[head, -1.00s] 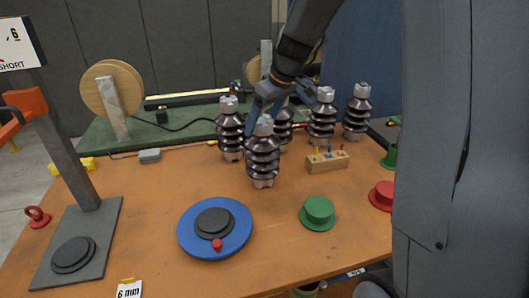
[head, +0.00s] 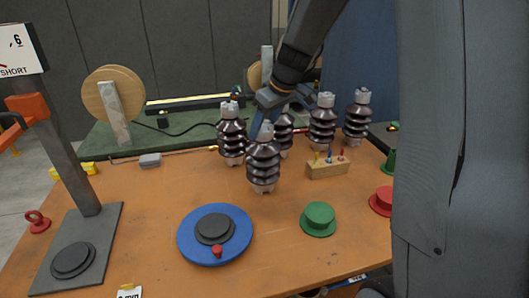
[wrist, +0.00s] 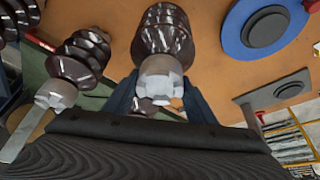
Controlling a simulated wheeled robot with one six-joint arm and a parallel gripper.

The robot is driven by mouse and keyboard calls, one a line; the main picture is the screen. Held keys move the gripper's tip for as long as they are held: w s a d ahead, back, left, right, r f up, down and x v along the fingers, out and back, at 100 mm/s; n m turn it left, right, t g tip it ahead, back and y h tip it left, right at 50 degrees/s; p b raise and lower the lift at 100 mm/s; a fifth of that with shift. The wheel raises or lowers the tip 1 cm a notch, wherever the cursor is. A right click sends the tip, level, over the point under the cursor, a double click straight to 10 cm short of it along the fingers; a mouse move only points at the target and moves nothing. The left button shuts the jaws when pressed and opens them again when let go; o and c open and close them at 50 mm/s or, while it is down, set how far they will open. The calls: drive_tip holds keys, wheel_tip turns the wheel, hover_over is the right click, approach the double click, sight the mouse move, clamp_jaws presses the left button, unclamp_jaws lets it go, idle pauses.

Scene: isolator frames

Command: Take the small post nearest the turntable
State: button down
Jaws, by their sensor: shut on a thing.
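The dark brown ribbed post (head: 263,165) with a grey metal cap stands upright behind the blue turntable (head: 184,236), nearest to it. Its foot appears to rest on the orange table. My gripper (head: 265,128) comes down from above and is shut on the top of this post. In the wrist view the fingers of my gripper (wrist: 160,100) lie on either side of the cap, and the ribbed post (wrist: 165,35) extends away between them. The far contact is partly hidden.
Other similar posts stand close behind, at left (head: 231,137) and right (head: 322,124). A wooden block with small pegs (head: 327,170) is to the right. A green flanged piece (head: 318,217) stands at front right. A grey stand (head: 85,225) is at left.

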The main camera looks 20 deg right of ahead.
drive_tip(key=shift+w+r, duration=0.15)
drive_tip(key=shift+r, duration=0.15)
